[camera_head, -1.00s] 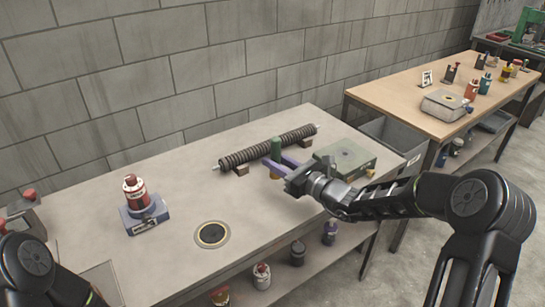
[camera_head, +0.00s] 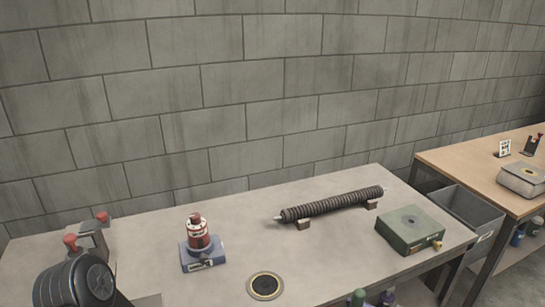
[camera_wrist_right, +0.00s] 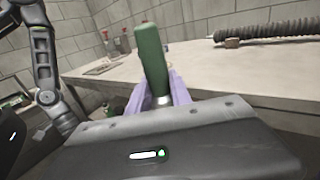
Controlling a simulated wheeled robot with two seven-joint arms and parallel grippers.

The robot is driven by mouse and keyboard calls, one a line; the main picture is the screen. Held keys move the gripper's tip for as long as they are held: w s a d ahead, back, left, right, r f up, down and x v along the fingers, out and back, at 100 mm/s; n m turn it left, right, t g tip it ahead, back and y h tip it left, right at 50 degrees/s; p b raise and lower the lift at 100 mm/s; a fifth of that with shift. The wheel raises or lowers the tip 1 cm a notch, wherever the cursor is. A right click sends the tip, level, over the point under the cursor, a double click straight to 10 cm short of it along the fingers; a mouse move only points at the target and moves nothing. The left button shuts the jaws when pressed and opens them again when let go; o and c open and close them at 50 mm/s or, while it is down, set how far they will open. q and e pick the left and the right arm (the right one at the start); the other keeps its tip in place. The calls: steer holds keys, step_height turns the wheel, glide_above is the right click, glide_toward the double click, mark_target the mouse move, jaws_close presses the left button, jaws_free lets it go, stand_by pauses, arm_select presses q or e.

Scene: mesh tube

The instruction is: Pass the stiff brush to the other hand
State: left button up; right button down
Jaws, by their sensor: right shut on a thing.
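The stiff brush stands upright in the right wrist view, showing a green handle (camera_wrist_right: 152,58) and a metal collar at its base. Its bristles are hidden below. My right gripper (camera_wrist_right: 166,88) has purple fingers shut on it, in front of the workbench. In the head view a small green shape (camera_head: 358,297) at the bottom edge looks like the handle's top, but I cannot be sure. My left arm shows at the lower left of the head view, without its gripper.
The front middle is clear.

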steer(key=shift+d+f+t, duration=0.15)
steer(key=shift+d+t, duration=0.15)
steer(key=shift+d, duration=0.1)
steer(key=w+a+r+n+g+y, duration=0.1)
steer(key=w+a+r+n+g, duration=0.1)
steer(key=a+g, duration=0.4)
steer(key=w+a+r+n+g+y, duration=0.2)
steer(key=a+r+n+g, duration=0.3)
steer(key=a, duration=0.6)
steer(key=shift+a+n+g, duration=0.15)
steer(key=shift+n+g, duration=0.25)
steer(key=shift+g, duration=0.2)
arm_select(q)
steer(key=shift+o, duration=0.3)
